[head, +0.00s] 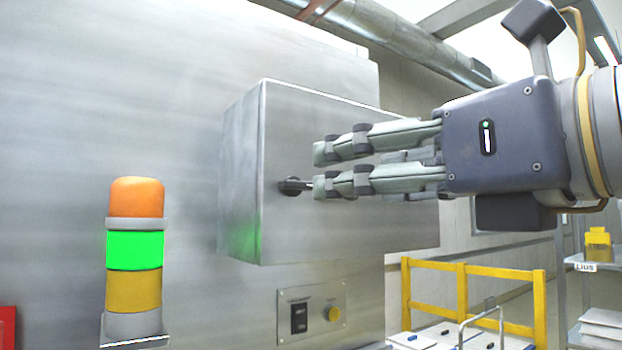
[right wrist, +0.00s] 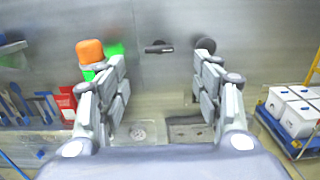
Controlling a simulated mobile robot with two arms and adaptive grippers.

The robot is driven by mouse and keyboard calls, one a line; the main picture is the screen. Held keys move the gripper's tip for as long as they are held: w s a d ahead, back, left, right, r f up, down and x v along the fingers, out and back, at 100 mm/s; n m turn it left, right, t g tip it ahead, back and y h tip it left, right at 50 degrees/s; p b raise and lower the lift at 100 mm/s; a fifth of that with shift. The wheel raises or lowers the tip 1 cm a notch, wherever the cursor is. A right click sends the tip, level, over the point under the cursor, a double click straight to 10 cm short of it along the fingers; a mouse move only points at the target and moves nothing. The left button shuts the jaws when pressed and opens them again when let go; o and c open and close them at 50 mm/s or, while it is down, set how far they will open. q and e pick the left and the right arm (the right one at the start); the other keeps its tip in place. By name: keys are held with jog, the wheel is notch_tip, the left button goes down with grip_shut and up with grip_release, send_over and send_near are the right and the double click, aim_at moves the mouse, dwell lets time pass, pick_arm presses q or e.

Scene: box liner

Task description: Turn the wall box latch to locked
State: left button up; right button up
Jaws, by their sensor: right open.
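The grey metal wall box (head: 350,220) stands out from a steel wall in the head view. Its latch (head: 291,185) is a small dark knob with a short lever pointing sideways on the front face. In the right wrist view the latch lever (right wrist: 158,48) shows as a dark horizontal bar ahead of the fingers. My right gripper (head: 316,170) reaches in from the right, its fingers open and empty, one above the other. Its fingertips are close to the latch; I cannot tell whether they touch it. My left gripper is not in view.
A signal tower (head: 134,250) with its green section lit stands left of the box. A switch panel (head: 311,312) is below the box. A yellow rail (head: 475,268) and a shelf with bins (head: 598,262) are at the right. A pipe (head: 410,40) runs above.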

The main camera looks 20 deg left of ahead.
aim_at(303, 185)
jog(key=p+x, duration=0.4)
jog(key=x, duration=0.5)
jog(key=shift+w+a, duration=0.3)
jog(key=shift+a, duration=0.1)
jog(key=c, duration=1.1)
